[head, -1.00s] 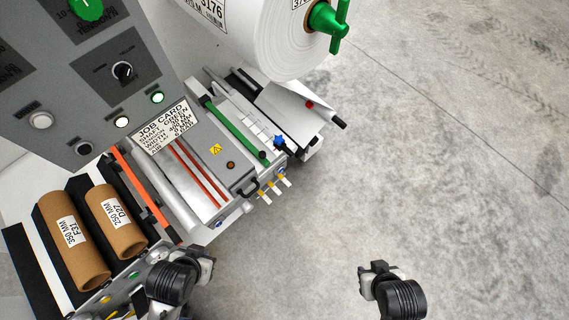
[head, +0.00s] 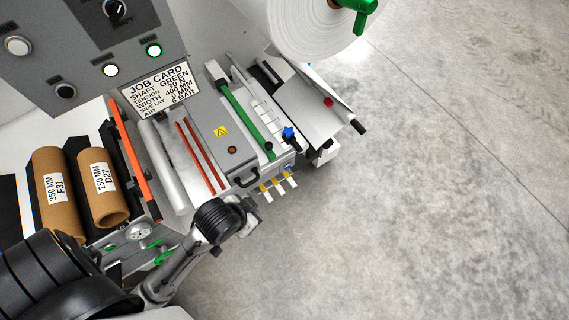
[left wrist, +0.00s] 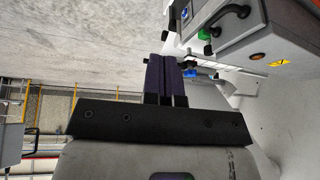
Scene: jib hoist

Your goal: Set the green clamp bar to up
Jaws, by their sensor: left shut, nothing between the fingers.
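My right gripper is not in view.
A black handle (head: 246,179) and several yellow-tipped levers (head: 277,184) stick out from the machine's near side. A blue star knob (head: 289,133) stands right of the bar. An orange bar (head: 128,148) and cardboard cores (head: 104,190) are at left. Open floor lies right.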

